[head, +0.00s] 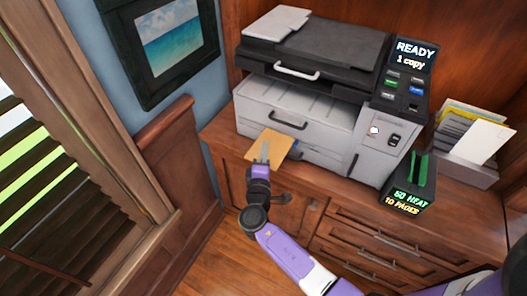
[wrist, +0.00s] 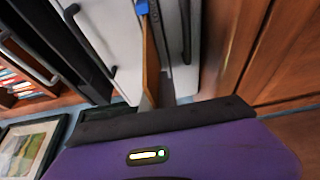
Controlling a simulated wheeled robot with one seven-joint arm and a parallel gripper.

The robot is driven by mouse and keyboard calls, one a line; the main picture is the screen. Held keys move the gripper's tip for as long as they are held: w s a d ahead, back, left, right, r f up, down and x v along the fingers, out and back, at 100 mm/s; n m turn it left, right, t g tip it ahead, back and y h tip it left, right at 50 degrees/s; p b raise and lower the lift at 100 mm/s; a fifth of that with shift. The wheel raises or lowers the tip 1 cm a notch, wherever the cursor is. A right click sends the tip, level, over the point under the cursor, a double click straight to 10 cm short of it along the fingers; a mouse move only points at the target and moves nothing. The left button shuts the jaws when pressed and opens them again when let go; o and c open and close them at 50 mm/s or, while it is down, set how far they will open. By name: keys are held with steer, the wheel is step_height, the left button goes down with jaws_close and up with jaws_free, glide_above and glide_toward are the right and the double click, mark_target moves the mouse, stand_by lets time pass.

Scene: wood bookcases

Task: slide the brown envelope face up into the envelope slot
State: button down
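The brown envelope (head: 281,142) lies about level in front of the printer's lower left front, its far edge close to the printer face. My gripper (head: 263,152) reaches it from the near side, with a grey finger over its top face; the finger beneath is hidden. The wrist view shows the envelope (wrist: 150,68) edge-on, running from my gripper (wrist: 150,104) towards the printer front, so it appears pinched. A blue piece (wrist: 142,7) sits at its far end. The envelope slot itself is not clearly visible, and I cannot tell whether the far edge is inside it.
The grey printer (head: 300,115) stands on a wooden cabinet (head: 222,140) with handled drawers. A small dark box (head: 408,190) with a lit display stands at its right, and a paper tray (head: 466,160) is further right. A framed picture (head: 165,45) hangs on the left wall.

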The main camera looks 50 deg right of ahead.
steer(key=c, duration=1.6)
jaws_free()
steer(key=shift+d, duration=0.1)
steer(key=b+v, duration=0.1)
steer(key=v, duration=0.7)
steer(key=shift+f, duration=0.1)
